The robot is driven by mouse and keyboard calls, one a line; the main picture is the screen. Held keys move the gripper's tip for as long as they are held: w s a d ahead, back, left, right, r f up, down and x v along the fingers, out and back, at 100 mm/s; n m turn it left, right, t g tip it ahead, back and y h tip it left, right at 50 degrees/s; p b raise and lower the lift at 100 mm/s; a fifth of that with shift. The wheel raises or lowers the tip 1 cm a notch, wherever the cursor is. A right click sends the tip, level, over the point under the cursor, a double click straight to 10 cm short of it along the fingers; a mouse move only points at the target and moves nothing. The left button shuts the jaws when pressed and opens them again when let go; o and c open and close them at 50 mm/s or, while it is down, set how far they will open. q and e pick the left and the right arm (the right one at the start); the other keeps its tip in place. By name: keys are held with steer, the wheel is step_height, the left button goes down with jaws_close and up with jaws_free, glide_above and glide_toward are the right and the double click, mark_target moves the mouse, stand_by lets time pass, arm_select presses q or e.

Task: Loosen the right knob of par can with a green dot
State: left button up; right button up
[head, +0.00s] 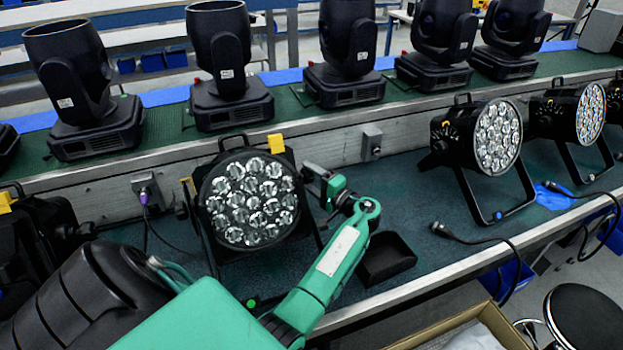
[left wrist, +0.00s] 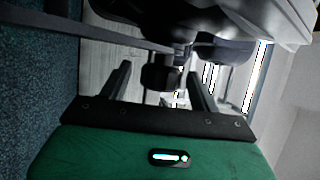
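The par can with the green dot (head: 251,303) is the black lamp (head: 248,200) with a cluster of round lenses, standing in a bracket on the middle of the bench. The dot is low on its front. My left gripper (head: 314,178) is at the right side of this lamp, partly hidden by its own wrist. In the left wrist view its two fingers (left wrist: 158,82) are apart, with the dark knob (left wrist: 160,77) showing between them near the fingertips. I cannot tell whether either finger touches it. My right gripper is not in view.
A par can with a blue dot (head: 490,140) stands to the right, another (head: 578,112) beyond it. A black tray (head: 385,258) lies right of my left forearm. A cable plug (head: 440,230) rests on the bench. Moving-head lights (head: 230,65) line the shelf behind.

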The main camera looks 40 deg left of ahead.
arm_select(q)
steer(key=shift+d+f, duration=0.1)
steer(key=shift+d, duration=0.45)
steer(key=d+b, duration=0.3)
steer(key=d, duration=0.9)
steer(key=shift+s+d+f, duration=0.2)
steer(key=shift+d+f, duration=0.05)
steer(key=shift+d, duration=0.1)
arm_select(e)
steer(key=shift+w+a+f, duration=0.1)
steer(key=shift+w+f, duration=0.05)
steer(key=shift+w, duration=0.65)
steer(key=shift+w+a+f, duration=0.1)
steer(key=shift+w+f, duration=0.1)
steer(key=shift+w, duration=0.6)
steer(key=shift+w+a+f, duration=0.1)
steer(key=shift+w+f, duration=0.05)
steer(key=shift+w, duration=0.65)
